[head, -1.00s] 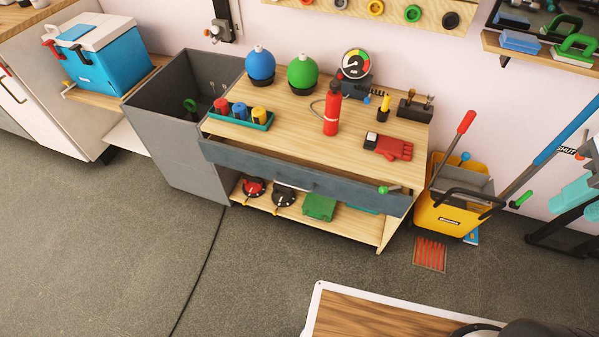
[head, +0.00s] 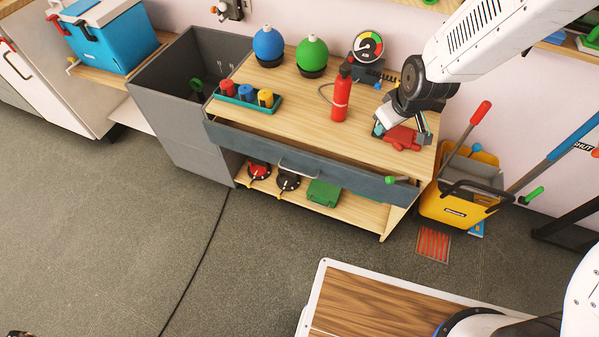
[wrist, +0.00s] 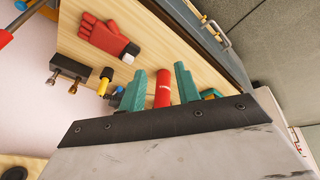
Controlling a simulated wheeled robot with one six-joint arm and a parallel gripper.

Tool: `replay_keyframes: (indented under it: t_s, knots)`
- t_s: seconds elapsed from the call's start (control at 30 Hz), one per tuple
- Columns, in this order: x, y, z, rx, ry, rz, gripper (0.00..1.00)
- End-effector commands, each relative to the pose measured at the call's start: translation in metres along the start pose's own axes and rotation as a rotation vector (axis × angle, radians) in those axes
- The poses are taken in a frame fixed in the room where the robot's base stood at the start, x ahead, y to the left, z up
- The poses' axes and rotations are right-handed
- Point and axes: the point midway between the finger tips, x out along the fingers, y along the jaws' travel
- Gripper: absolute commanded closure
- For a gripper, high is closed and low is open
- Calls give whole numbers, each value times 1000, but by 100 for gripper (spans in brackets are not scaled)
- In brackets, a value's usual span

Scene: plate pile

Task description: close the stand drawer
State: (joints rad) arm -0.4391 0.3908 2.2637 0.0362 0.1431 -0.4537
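The stand (head: 345,212) has a pale wood top. Its blue-grey drawer (head: 335,176) is pulled out a little, with a dark gap between its front and the top's edge. A metal handle (head: 298,170) is on its front. The drawer also shows at the top of the wrist view (wrist: 190,28). My gripper (head: 403,127) is above the right part of the top, near the red glove (head: 402,141), behind the drawer front. In the wrist view its teal fingers (wrist: 160,88) are apart; the red extinguisher (wrist: 163,88) shows beyond them, not gripped.
The red extinguisher (head: 341,97), a teal tray of cans (head: 247,103), blue and green round bottles and a gauge stand on the top. A green-ended lever (head: 398,180) is at the drawer's right end. A yellow bucket (head: 455,211) stands to the right. The floor in front is clear.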

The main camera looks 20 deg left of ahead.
Motion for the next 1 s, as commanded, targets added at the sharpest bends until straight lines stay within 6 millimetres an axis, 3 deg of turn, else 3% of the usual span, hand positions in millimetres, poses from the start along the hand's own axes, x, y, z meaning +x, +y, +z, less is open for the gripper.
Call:
replay_keyframes:
  t_s: [0.03, 0.27, 0.4, 0.6, 0.7, 0.77, 1.0]
  knots:
    - [31, -15, -2, -48, 2, -8, 67]
    - [151, -78, -2, -269, 70, -2, 67]
    - [220, -124, 18, -404, 113, 4, 67]
    - [304, -182, 51, -636, 260, 77, 67]
    - [329, -200, 51, -787, 427, 199, 67]
    - [333, -205, 45, -867, 531, 293, 67]
    - [308, -209, 16, -1049, 802, 638, 67]
